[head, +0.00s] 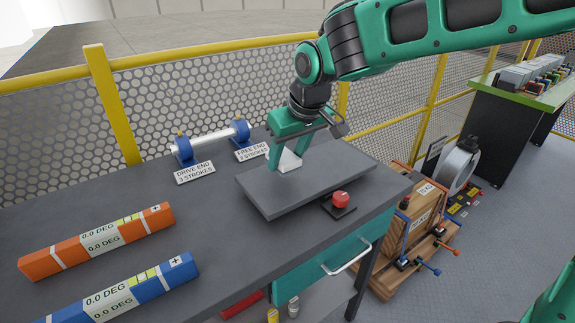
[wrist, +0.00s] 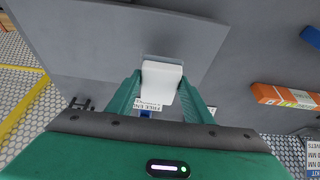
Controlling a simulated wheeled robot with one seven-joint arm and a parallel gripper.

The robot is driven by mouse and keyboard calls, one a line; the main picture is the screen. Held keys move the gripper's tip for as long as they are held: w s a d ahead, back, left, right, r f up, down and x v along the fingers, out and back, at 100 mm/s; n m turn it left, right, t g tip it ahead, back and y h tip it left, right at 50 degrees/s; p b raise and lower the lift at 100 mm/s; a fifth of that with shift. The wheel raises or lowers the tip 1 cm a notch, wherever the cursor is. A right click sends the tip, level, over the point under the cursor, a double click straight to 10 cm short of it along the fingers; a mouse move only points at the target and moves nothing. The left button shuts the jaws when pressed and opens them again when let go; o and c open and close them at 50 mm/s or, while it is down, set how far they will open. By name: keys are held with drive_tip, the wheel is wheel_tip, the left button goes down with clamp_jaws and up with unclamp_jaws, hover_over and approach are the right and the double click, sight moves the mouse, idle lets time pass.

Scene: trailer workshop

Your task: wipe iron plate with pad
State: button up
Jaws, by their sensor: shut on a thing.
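My green gripper (head: 284,161) is over the dark grey iron plate (head: 300,192), which lies on the workbench. The gripper is shut on a white pad (head: 289,161). In the wrist view the pad (wrist: 161,82) sits between the two green fingers (wrist: 160,95), with the plate (wrist: 90,45) just beyond it. The pad is low over the plate, towards its back part; I cannot tell for sure whether it touches. The finger on the far side is partly hidden in the head view.
A red button (head: 341,198) on a dark base stands at the plate's front right. An orange level (head: 98,240) and a blue level (head: 120,296) lie at the left. A roller on blue stands (head: 212,143) with two labels is behind. Yellow-railed mesh borders the bench.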

sight(283, 155)
drive_tip(key=shift+r, duration=1.8)
